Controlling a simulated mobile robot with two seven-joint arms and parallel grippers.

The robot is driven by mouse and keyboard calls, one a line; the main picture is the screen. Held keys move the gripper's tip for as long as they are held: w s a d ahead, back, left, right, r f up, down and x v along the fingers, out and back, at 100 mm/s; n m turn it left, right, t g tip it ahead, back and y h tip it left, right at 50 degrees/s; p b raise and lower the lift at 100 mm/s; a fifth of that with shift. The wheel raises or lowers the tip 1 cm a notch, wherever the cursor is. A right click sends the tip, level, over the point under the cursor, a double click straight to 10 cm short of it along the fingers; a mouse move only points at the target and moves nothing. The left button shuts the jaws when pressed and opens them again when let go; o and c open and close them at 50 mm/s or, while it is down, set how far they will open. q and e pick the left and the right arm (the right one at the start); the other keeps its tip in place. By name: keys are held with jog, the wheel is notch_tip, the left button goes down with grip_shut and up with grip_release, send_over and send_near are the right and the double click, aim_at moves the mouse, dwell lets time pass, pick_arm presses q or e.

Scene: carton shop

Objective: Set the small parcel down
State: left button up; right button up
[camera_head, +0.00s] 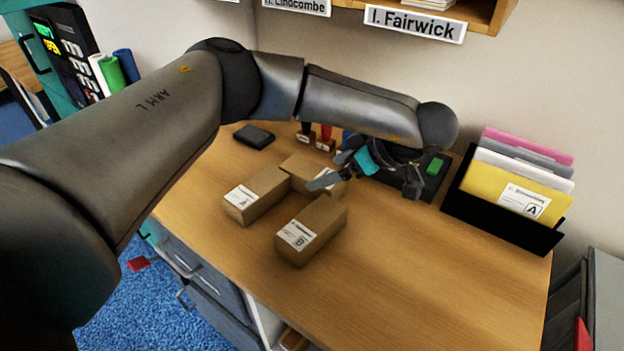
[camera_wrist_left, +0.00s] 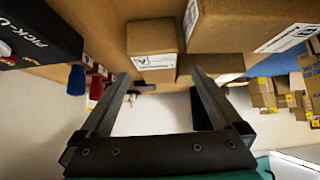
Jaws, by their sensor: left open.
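Three brown cardboard parcels stand close together on the wooden desk (camera_head: 400,265): a front one (camera_head: 312,232), a left one labelled A (camera_head: 257,193) and a partly hidden back one (camera_head: 303,170). I cannot tell for sure which is the small parcel. My left gripper (camera_head: 368,188) is open and empty, with its fingers spread just right of the back parcel. In the left wrist view, the open fingers (camera_wrist_left: 160,78) point toward a labelled parcel (camera_wrist_left: 153,36), with a larger one (camera_wrist_left: 235,25) beside it; nothing is between them. My right gripper is out of view.
A black file holder (camera_head: 500,215) with coloured folders stands at the right. A dark device with a green patch (camera_head: 433,166) sits behind the gripper. Stamps (camera_head: 325,138) and a black pad (camera_head: 254,136) lie at the back left. The front right of the desk is clear.

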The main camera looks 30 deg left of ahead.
aim_at(319, 174)
pick_arm(q)
jog(key=shift+w+b+x, duration=0.1)
jog(key=shift+b+x, duration=0.1)
jog(key=shift+x, duration=1.2)
jog(key=shift+w+b+x, duration=0.15)
jog(key=shift+b+x, duration=0.05)
jog(key=shift+x, duration=1.2)
